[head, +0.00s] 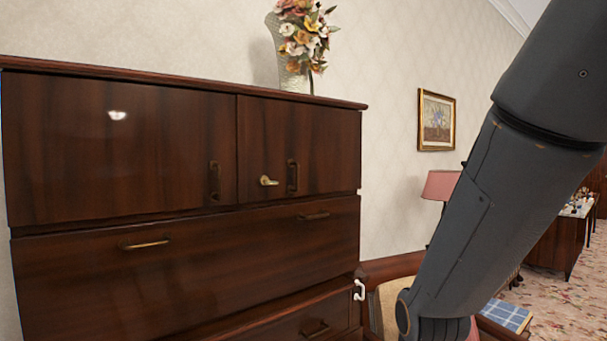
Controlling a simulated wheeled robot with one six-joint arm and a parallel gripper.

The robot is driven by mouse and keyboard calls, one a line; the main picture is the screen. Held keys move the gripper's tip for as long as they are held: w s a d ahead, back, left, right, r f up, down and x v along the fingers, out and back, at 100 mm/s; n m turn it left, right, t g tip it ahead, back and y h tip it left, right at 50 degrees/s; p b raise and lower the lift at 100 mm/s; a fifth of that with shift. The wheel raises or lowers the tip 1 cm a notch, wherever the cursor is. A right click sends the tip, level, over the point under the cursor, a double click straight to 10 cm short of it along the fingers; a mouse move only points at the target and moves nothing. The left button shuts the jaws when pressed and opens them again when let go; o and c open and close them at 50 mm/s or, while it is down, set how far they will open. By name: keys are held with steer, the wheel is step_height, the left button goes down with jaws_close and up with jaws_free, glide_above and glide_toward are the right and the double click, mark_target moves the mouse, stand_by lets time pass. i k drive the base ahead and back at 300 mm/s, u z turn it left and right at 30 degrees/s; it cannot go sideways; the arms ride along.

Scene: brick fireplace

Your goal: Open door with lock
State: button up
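A dark, glossy wooden cabinet (140,235) fills the left half of the head view. Its upper part has a wide left door (110,150) and a narrower right door (330,150), both closed. The right door has a small brass lock or lever (268,181) near its left edge, beside a dark vertical handle (293,176). The left door has a similar vertical handle (214,180) near its right edge. My arm crosses the right side of the view. My gripper is not in view.
Below the doors is a closed drawer with brass pulls (146,244), and a lower drawer with a pull (316,329). A flower vase (295,78) stands on top. A chair and a pink lamp (440,185) stand to the right. Carpeted floor (565,290) shows at far right.

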mark_target(307, 149)
steer(key=z, duration=1.35)
steer(key=k, duration=0.95)
steer(key=u, duration=1.3)
steer(key=i, duration=1)
